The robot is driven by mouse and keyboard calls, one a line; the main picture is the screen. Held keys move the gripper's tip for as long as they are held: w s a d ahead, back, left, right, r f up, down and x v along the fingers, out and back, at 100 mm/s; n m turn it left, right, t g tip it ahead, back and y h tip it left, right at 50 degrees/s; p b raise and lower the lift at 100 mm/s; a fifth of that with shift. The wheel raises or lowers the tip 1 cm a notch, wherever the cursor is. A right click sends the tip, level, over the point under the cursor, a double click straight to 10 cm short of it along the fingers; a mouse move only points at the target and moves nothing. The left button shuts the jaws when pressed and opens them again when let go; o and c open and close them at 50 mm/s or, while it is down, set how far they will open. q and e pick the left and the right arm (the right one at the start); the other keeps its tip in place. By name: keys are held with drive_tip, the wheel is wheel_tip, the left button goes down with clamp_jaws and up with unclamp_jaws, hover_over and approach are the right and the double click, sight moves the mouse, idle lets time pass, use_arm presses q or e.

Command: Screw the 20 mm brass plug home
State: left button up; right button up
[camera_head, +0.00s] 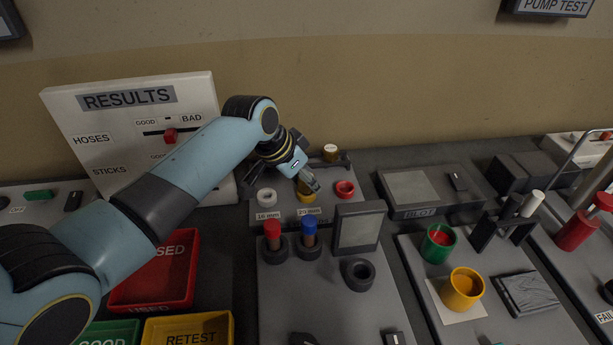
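My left gripper (309,183) comes in from the left and points down at the yellow ring-shaped port (307,197) behind the "20 mm" label (308,211). Its fingers cover part of this port. I cannot tell whether they are open or shut, or whether a plug is between them. A brass-coloured plug with a pale top (331,152) stands on the dark rack behind the gripper; its size marking is unreadable. A white port (266,197) labelled "16 mm" is on the left and a red port (345,189) on the right. My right gripper is not in view.
In front stand a red-topped plunger (272,233), a blue-topped one (309,231), a grey framed panel (358,229) and a black ring (359,272). A red "USED" tray (125,292) is left. Green (437,244) and yellow (462,288) cups are right.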

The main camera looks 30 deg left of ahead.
use_arm(q)
drive_tip(key=shift+s+d+f, duration=0.1)
drive_tip(key=shift+s+f, duration=0.15)
drive_tip(key=shift+f, duration=0.25)
drive_tip(key=shift+s+d+f, duration=0.1)
drive_tip(key=shift+s+f, duration=0.15)
drive_tip(key=shift+f, duration=0.2)
clamp_jaws()
idle(0.5)
drive_tip(key=o, duration=0.7)
unclamp_jaws()
drive_tip(key=o, duration=0.6)
drive_tip(key=shift+w+f, duration=0.2)
drive_tip(key=shift+w, duration=0.1)
drive_tip(key=shift+a+r, duration=0.15)
drive_tip(key=shift+r, duration=0.05)
drive_tip(key=shift+a+r, duration=0.1)
drive_tip(key=shift+r, duration=0.2)
drive_tip(key=v, duration=1.1)
drive_tip(key=shift+s+r, duration=0.15)
drive_tip(key=shift+r, duration=0.1)
